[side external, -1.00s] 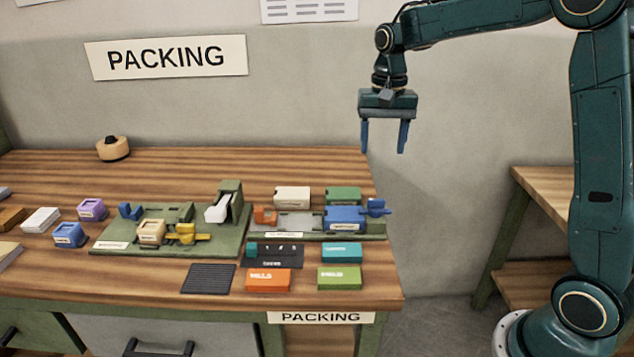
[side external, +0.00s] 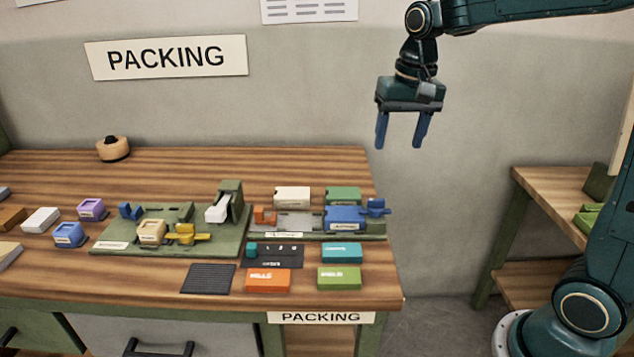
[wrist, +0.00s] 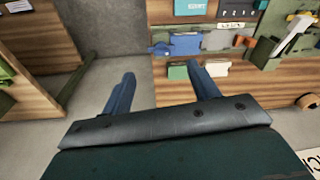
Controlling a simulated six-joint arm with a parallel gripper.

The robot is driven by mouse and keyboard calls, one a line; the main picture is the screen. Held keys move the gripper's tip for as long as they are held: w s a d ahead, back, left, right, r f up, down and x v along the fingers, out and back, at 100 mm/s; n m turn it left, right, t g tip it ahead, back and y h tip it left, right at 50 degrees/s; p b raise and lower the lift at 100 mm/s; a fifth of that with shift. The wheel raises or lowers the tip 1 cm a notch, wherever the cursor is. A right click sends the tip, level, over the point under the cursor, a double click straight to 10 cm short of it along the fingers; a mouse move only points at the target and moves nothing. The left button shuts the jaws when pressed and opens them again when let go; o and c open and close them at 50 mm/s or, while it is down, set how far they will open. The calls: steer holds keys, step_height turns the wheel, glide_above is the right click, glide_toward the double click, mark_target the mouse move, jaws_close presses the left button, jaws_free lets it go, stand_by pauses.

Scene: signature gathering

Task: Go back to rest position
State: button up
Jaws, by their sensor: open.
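My gripper (side external: 401,130) hangs in the air above and beyond the right end of the packing table (side external: 300,170), with its two blue fingers apart and nothing between them. In the wrist view the open fingers (wrist: 160,92) point past the table's edge, with grey floor between them. Nothing touches the gripper.
On the table stand a green fixture (side external: 115,232) with small parts, a blue block (side external: 345,217) in a second fixture, and several coloured boxes, one orange (side external: 268,280). A lower wooden shelf unit (side external: 550,190) stands at the right. The air around my gripper is clear.

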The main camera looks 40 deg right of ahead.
steer(key=s+a+n+t, duration=0.2)
steer(key=s+a+n, duration=0.1)
steer(key=s, duration=0.6)
steer(key=s+a+f+n+t, duration=0.1)
steer(key=s+a+n+t, duration=0.1)
steer(key=s, duration=0.7)
steer(key=shift+s+a+n, duration=0.35)
steer(key=shift+a+n, duration=0.2)
steer(key=shift+n, duration=0.45)
